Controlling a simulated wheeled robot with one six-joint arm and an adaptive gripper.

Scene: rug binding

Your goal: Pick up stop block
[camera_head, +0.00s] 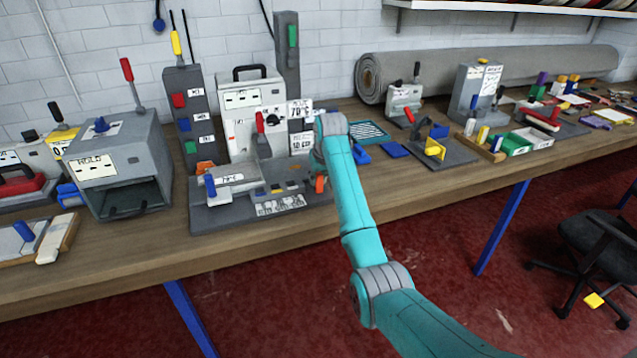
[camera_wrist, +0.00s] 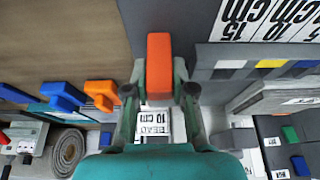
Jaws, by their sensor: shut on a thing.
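The stop block appears as an orange block (camera_wrist: 159,58) in the wrist view, held between the two fingers of my gripper (camera_wrist: 159,82). In the head view the orange block (camera_head: 320,184) shows at the right end of a grey fixture base (camera_head: 215,218). My gripper is shut on it, and the arm hides much of the gripper in the head view. In the wrist view the block is beside the dark grey base with its printed centimetre scale (camera_wrist: 262,20). I cannot tell whether it still touches the base.
An orange piece (camera_wrist: 101,94) and a blue piece (camera_wrist: 62,96) stand near the gripper in the wrist view. A grey box (camera_head: 130,160) and a white machine (camera_head: 250,110) stand to the left in the head view. A rolled rug (camera_head: 450,75) lies along the wall.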

